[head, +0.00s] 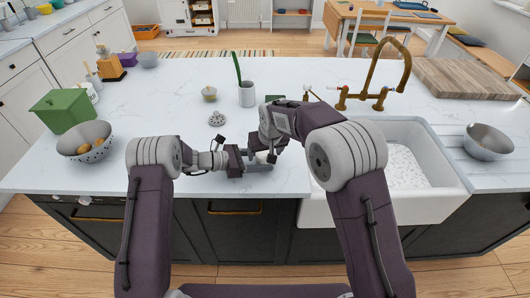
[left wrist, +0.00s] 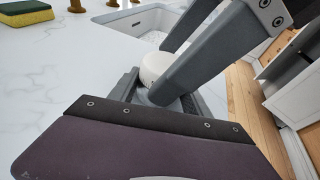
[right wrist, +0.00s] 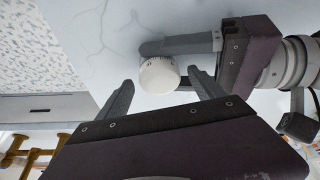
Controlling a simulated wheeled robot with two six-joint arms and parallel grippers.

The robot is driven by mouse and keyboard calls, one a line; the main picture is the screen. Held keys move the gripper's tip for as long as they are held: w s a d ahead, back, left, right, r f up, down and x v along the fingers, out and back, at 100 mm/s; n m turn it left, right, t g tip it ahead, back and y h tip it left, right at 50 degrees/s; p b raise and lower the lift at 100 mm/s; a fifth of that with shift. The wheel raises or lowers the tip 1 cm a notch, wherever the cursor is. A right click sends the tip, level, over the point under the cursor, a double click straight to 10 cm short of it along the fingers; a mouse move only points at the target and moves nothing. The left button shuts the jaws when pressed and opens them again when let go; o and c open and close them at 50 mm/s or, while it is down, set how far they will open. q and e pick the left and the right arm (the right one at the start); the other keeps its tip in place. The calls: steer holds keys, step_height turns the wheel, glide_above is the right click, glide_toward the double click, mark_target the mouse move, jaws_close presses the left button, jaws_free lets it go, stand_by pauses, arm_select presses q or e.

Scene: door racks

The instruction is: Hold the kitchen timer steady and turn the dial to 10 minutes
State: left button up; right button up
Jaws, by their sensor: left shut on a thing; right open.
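The kitchen timer is small, round and white, with dark marks around its dial (right wrist: 159,75) in the right wrist view. It also shows in the left wrist view (left wrist: 155,65), partly behind a grey finger. In the head view it is a small white patch (head: 263,156), mostly hidden by the grippers. My left gripper (head: 262,165) is shut on the timer low over the counter, with a grey finger along its side. My right gripper (right wrist: 160,90) is open, pointing down at the timer, its fingertips on either side of the dial. I cannot tell whether they touch it.
The white sink (head: 405,165) and brass tap (head: 380,75) are at the right. A colander (head: 86,142) and green box (head: 62,110) stand at the left. A sponge (left wrist: 25,12) lies farther back.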

steer(key=c, duration=1.4)
steer(key=shift+a+m+h, duration=0.1)
steer(key=shift+m+h, duration=0.5)
steer(key=shift+m, duration=0.8)
steer(key=o, duration=1.4)
steer(key=shift+r, duration=0.15)
steer(key=v, duration=1.1)
steer(key=shift+s+r, duration=0.3)
steer(key=shift+s, duration=0.05)
